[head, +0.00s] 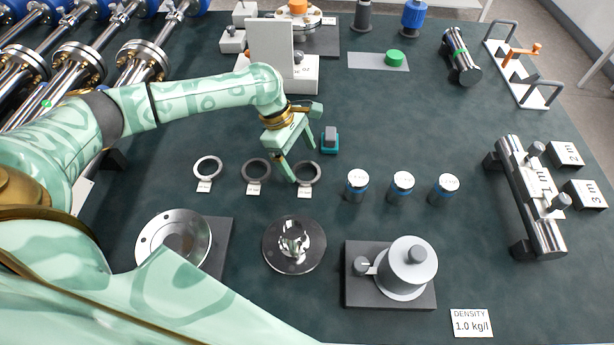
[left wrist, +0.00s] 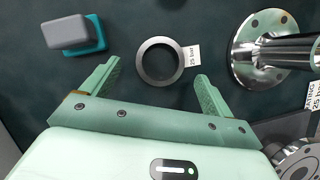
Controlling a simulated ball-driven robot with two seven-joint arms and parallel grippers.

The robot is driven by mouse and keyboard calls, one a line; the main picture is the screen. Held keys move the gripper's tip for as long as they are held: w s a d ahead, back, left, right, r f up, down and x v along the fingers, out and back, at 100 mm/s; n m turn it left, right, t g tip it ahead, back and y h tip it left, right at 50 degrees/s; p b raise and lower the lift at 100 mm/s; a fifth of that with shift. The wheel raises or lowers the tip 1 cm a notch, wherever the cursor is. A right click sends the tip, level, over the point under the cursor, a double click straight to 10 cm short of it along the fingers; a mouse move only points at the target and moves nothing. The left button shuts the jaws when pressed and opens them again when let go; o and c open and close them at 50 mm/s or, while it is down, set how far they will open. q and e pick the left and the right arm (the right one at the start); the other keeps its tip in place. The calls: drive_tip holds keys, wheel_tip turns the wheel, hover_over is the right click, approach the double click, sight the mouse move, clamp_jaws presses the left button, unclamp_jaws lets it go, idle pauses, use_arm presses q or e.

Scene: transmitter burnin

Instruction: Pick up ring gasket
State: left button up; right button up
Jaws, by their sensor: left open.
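Three ring gaskets lie flat in a row on the dark mat, each with a small white tag: a pale one (head: 196,168), a dark one (head: 244,171) and a grey one (head: 318,174) at the right of the row. My left gripper (head: 302,163) points down over the grey ring, open and empty. In the left wrist view, a grey ring (left wrist: 139,61) with a tag reading 25 bar lies between and slightly beyond the fingertips (left wrist: 157,72), apart from both. Its height below the fingers is hard to tell. My right gripper is not in view.
A teal-and-grey block (head: 330,140) sits just beyond the gripper. Several blue-banded cylinders (head: 403,187) stand to the right. A flange with a shiny centre (head: 294,243) is in front, beside a plate with a round weight-like part (head: 408,268).

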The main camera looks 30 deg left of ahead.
sight(309, 177)
use_arm(q)
drive_tip(key=b+x, duration=0.1)
drive_tip(key=x, duration=0.3)
drive_tip(key=shift+b, duration=0.35)
drive_tip(key=shift+s+r, duration=0.1)
drive_tip(key=shift+r, duration=0.05)
drive_tip(key=c, duration=1.1)
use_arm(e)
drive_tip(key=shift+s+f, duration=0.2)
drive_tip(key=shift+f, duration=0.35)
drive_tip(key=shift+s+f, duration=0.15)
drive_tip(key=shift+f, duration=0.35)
use_arm(q)
drive_tip(key=shift+r, duration=0.1)
